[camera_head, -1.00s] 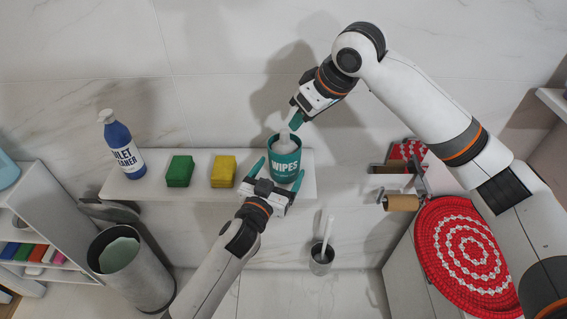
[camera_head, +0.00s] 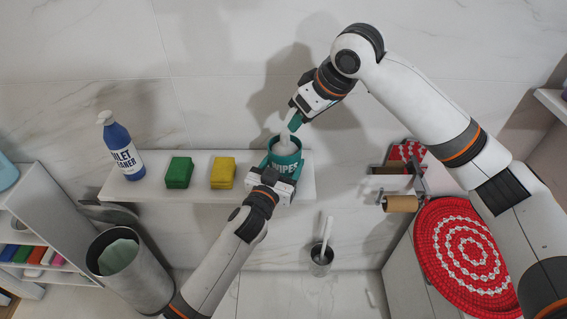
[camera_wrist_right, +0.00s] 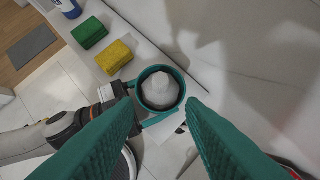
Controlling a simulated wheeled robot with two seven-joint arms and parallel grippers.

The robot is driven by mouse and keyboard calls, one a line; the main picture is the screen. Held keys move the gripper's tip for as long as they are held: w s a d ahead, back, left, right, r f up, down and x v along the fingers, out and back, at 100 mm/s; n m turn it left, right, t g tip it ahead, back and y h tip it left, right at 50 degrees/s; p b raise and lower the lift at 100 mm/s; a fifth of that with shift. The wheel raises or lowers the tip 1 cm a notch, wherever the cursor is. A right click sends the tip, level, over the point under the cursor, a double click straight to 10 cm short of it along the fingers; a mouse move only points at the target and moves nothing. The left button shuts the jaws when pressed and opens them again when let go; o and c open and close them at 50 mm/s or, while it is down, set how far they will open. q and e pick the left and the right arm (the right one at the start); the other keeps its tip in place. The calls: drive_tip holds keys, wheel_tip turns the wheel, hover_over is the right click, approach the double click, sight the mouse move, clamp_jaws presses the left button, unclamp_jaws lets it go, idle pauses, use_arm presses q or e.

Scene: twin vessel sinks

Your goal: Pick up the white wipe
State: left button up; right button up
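The white wipe (camera_head: 284,140) stands up out of the teal canister (camera_head: 286,160) labelled WIPES on the white shelf. In the right wrist view the wipe (camera_wrist_right: 160,88) sits inside the canister's round rim. My right gripper (camera_head: 296,121) is above the canister, pointing down at the wipe. Its teal fingers are wide apart in the wrist view, with the wipe beyond and between their tips. My left gripper (camera_head: 280,172) is at the canister's front, its fingers on either side of it. Whether they press on it is hard to see.
A yellow sponge (camera_head: 223,172), a green sponge (camera_head: 179,172) and a blue toilet cleaner bottle (camera_head: 121,150) stand left on the shelf (camera_head: 145,187). A metal bin (camera_head: 135,275) is below left. A toilet roll holder (camera_head: 401,203) and a red mat (camera_head: 463,250) are right.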

drive_tip(key=shift+o, duration=0.8)
drive_tip(key=shift+f, duration=0.15)
drive_tip(key=t+y, duration=0.9)
approach(288, 136)
drive_tip(key=x, duration=1.1)
drive_tip(key=shift+w+f, duration=0.1)
clamp_jaws()
